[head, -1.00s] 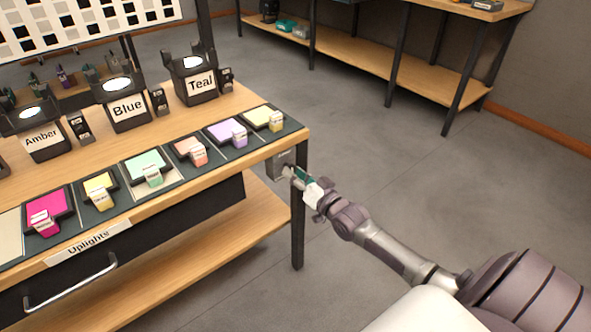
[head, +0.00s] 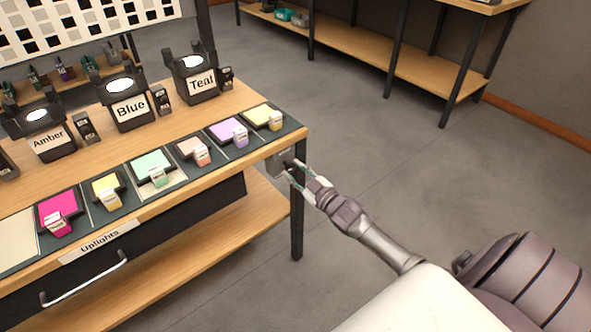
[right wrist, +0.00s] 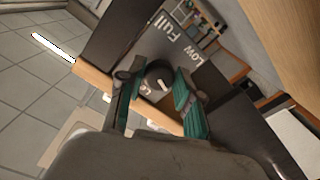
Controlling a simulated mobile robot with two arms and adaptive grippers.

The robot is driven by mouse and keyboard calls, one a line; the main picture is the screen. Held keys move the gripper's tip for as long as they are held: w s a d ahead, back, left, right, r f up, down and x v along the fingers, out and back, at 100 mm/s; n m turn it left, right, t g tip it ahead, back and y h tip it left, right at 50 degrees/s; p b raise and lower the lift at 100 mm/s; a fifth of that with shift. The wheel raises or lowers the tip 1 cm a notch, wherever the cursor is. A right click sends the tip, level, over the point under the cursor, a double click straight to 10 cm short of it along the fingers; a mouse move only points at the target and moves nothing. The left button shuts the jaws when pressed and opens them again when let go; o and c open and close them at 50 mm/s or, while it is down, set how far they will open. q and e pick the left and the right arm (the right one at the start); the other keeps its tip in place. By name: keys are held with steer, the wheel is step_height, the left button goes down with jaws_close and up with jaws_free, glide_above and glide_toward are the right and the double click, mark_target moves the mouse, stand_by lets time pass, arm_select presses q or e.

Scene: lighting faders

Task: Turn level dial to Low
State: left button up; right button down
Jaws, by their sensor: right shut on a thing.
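The level dial (right wrist: 158,76) is a dark round knob with a pale pointer mark, seen in the right wrist view. It sits on a grey plate (head: 275,164) at the table's right end, with the words "Full" and "Low" printed beside it. My right gripper (right wrist: 156,92) has its green-padded fingers on both sides of the dial and is shut on it. In the head view my right gripper (head: 290,168) meets the plate at the table corner, and its fingers hide most of the dial. My left gripper is not in view.
The wooden table (head: 225,95) holds lamps labelled Amber, Blue and Teal (head: 200,84) and a row of coloured swatches (head: 228,132). A drawer labelled Uplights (head: 88,246) is below. A shelf unit (head: 400,68) stands behind. Floor to the right is clear.

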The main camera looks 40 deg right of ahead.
steer(key=shift+n, duration=2.8)
steer(key=n, duration=0.2)
steer(key=shift+n, duration=1.1)
steer(key=shift+d+n+b, duration=0.1)
steer(key=shift+n+b, duration=0.2)
steer(key=shift+n, duration=1)
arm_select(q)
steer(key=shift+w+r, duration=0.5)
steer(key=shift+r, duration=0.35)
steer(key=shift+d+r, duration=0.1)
arm_select(e)
steer(key=shift+r+n, duration=0.1)
steer(key=shift+n, duration=0.2)
